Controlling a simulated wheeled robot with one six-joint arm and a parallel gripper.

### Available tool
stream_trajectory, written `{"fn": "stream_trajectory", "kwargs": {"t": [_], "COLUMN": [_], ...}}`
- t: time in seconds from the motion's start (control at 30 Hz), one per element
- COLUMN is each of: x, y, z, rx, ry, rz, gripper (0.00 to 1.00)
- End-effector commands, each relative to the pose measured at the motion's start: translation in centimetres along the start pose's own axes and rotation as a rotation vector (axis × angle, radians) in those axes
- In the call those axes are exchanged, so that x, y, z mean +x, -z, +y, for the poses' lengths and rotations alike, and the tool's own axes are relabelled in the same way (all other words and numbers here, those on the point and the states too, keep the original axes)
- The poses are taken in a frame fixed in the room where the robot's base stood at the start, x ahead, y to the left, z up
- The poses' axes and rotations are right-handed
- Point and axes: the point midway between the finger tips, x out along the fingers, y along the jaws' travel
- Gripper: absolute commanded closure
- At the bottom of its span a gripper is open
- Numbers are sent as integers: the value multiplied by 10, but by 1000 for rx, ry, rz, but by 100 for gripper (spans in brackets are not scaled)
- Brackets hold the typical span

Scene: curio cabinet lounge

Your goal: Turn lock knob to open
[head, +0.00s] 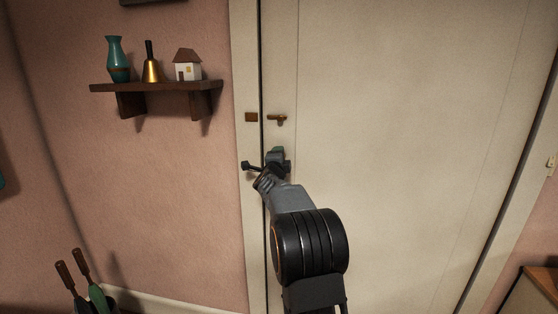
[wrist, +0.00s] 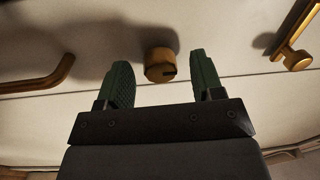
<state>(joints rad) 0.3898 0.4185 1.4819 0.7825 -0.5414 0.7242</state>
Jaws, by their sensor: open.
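A round brass lock knob (wrist: 160,68) with a dark slot shows in the wrist view, on the pale door. My gripper (wrist: 160,60) is open, with one green finger to the left of the knob and one to the right. A gap shows between each finger and the knob. I cannot tell how deep the fingers reach around it. In the head view my gripper (head: 275,155) is at the left edge of the closed cream door (head: 400,120), and the knob is hidden behind it.
A brass lever handle (wrist: 45,80) lies to the left in the wrist view, and a brass latch (wrist: 298,52) to the right. In the head view, a wall shelf (head: 155,87) holds a vase, bell and small house.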

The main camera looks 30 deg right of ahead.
Motion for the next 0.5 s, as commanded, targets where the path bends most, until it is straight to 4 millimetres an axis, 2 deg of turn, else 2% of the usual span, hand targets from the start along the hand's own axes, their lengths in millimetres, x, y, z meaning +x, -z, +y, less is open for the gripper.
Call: {"fn": "stream_trajectory", "kwargs": {"t": [0.27,0.37,0.5], "x": [-4,-15,-41], "y": [0,0,-1], "z": [1,1,1], "rx": [0,1,1], "ry": [-1,0,1], "rz": [0,-1,-2], "gripper": [39,39,39]}}
